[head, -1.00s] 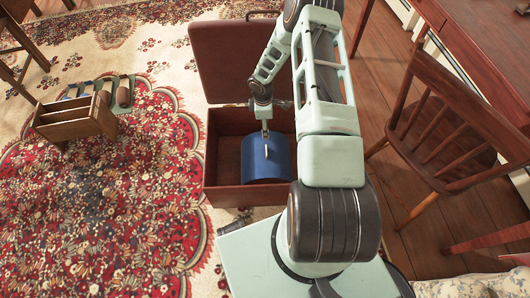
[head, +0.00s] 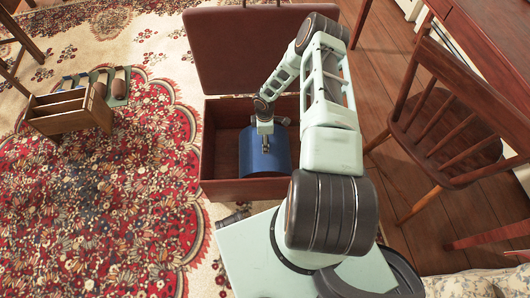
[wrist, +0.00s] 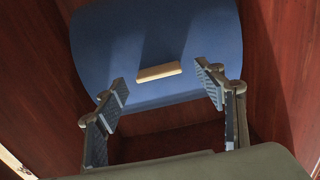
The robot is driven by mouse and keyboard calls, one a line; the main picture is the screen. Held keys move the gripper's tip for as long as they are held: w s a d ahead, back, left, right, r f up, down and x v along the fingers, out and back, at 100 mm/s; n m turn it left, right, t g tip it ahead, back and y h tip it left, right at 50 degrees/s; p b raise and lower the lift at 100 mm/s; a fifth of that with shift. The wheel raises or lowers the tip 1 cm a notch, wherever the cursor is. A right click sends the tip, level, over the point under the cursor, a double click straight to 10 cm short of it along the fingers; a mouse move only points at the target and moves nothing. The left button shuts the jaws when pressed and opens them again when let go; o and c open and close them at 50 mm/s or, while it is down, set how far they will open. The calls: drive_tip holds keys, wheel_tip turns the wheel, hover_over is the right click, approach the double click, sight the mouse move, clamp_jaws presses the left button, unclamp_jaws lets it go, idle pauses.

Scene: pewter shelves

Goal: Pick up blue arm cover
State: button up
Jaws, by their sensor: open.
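The blue arm cover (head: 256,160), a curved blue piece, lies inside the open red-brown box. It also fills the upper middle of the wrist view (wrist: 110,50), with a short cream bar (wrist: 160,72) on its surface. My gripper (head: 265,146) is over the cover in the head view. In the wrist view my gripper (wrist: 166,92) has its two fingers spread wide, one on each side below the cream bar, with nothing between them. Whether the fingertips touch the cover cannot be told. My gripper partly hides the cover in the head view.
The red-brown box (head: 222,190) has its lid (head: 235,50) raised at the back; its walls stand close around the cover. A wooden chair (head: 455,130) is at the right. A small wooden rack (head: 70,115) stands on the patterned rug (head: 110,220) at the left.

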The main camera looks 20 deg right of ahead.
drive_tip(key=shift+f, duration=0.75)
drive_tip(key=shift+c, duration=0.7)
clamp_jaws()
